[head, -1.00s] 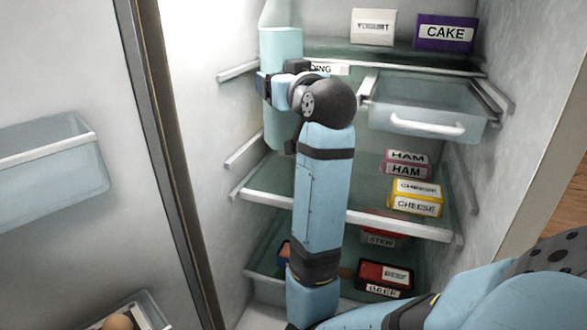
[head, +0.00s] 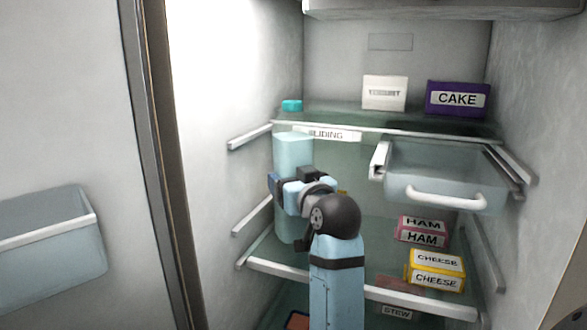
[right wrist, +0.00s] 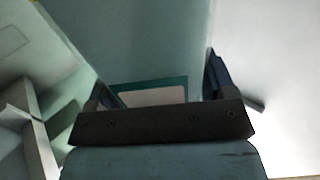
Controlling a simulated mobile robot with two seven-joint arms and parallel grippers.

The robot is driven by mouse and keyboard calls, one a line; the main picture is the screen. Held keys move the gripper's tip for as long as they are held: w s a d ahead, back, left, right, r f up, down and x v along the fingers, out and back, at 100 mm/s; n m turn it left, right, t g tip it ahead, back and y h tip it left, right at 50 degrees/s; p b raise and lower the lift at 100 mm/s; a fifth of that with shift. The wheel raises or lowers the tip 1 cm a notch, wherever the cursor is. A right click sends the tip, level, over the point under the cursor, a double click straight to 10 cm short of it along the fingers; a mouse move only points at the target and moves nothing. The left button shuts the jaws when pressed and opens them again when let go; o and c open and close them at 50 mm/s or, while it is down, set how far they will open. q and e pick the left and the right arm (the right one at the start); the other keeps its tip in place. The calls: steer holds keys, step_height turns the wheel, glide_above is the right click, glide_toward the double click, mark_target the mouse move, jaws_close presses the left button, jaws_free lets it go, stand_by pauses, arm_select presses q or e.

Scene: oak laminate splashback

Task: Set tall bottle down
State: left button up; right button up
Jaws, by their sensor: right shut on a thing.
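The tall bottle (head: 293,155) is pale blue-green and upright at the left side of the open fridge. My right gripper (head: 282,188) is shut around its middle. The bottle's base is around the middle shelf (head: 300,268), toward its left side; I cannot tell whether it touches the glass. A teal cap (head: 291,105) shows above the upper shelf's edge, in line with the bottle. In the right wrist view, the bottle (right wrist: 155,40) fills the space between the fingers, with a teal-edged pale patch low down. My left gripper is not in view.
The upper shelf (head: 400,130) holds a yoghurt box (head: 385,92) and a cake box (head: 457,98). A clear drawer (head: 445,180) hangs below it at right. Ham (head: 422,231) and cheese (head: 436,270) boxes sit on the middle shelf's right. The fridge wall is close on the bottle's left.

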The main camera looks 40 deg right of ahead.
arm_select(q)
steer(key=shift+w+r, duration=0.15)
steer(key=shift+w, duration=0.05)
arm_select(e)
steer(key=shift+f, duration=1.2)
